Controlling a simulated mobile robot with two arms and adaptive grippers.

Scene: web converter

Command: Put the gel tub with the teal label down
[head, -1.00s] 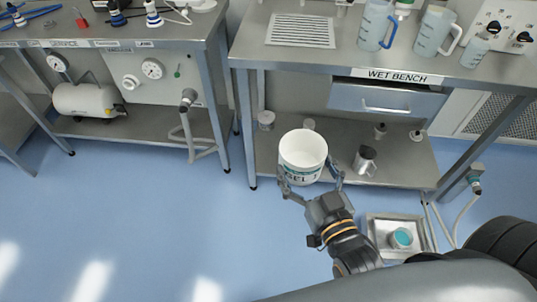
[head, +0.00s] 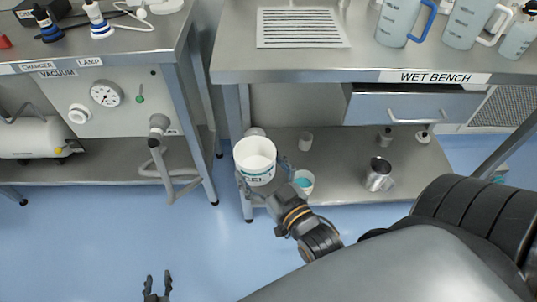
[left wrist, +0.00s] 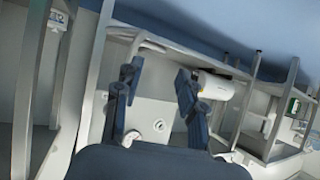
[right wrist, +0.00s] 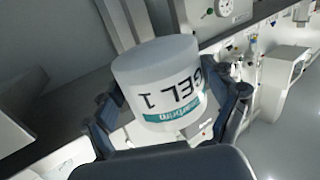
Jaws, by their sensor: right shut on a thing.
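The white gel tub (head: 256,172) has an open top, a white inside and dark "GEL" lettering. My right gripper (head: 263,185) is shut on it and holds it in front of the wet bench's lower shelf. In the right wrist view the tub (right wrist: 160,85) sits between the fingers (right wrist: 170,112), with "GEL 1" upside down and a teal label band. My left gripper (head: 157,285) is open and empty, low over the floor; its spread fingers also show in the left wrist view (left wrist: 160,95).
The wet bench (head: 290,75) has a lower shelf (head: 345,165) with a metal jug (head: 379,174), a small white cup with teal inside (head: 303,182) and several small containers. Jugs (head: 403,22) and a drain grid (head: 300,28) are on top. The vacuum bench (head: 130,55) stands left; blue floor (head: 110,235) is clear.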

